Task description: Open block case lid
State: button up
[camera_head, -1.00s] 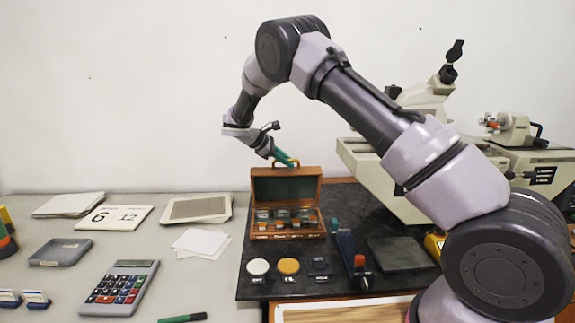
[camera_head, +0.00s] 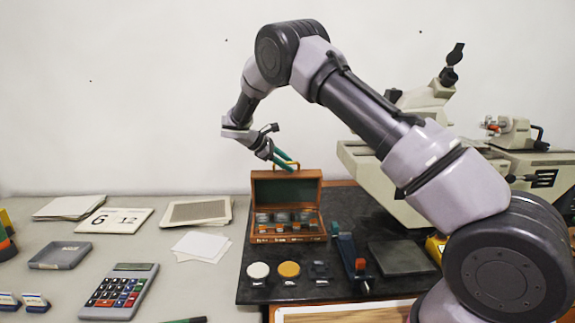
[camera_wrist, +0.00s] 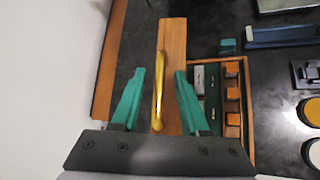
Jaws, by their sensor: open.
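The wooden block case (camera_head: 290,238) stands on the dark mat with its lid (camera_head: 312,190) raised upright at the back, showing a green lining. Small blocks sit in its compartments. The wrist view shows the lid's wooden edge (camera_wrist: 172,45) with a yellow handle (camera_wrist: 158,92), and the case's blocks (camera_wrist: 232,100) to its right. My gripper (camera_head: 287,163) is at the top of the lid. In the wrist view my green fingers (camera_wrist: 160,72) are open, one on each side of the handle, with visible gaps. Nothing is gripped.
A dark mat (camera_head: 260,292) carries a white disc (camera_head: 258,270), a yellow disc (camera_head: 289,269) and a dark flat block (camera_head: 400,257) in front and right of the case. A calculator (camera_head: 120,290) and papers lie left. A beige machine (camera_head: 375,175) stands behind right. The wall is close behind.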

jog(key=v, duration=1)
jog(key=shift+a, duration=0.15)
jog(key=shift+r, duration=0.1)
jog(key=s+d+r+m+g+y, duration=0.1)
jog(key=s+d+r+m+y, duration=0.25)
jog(key=s+d+r, duration=0.5)
jog(key=s+d+r+m+g+y, duration=0.1)
jog(key=s+d+r+m+y, duration=0.35)
jog(key=d, duration=0.65)
jog(key=s+d+r+m+t+y, duration=0.1)
jog(key=s+d+m, duration=0.1)
jog(key=s+m, duration=0.2)
jog(key=s+d+r+m+t+y, duration=0.1)
jog(key=s+d+r+m+t, duration=0.1)
jog(key=s, duration=0.9)
jog(key=s+d+r+m+t+y, duration=0.1)
jog(key=s+d+r+m+t, duration=0.1)
jog(key=s+d+m, duration=0.2)
jog(key=s+m, duration=0.2)
jog(key=s, duration=0.2)
jog(key=shift+s, duration=0.2)
jog(key=shift+r, duration=0.1)
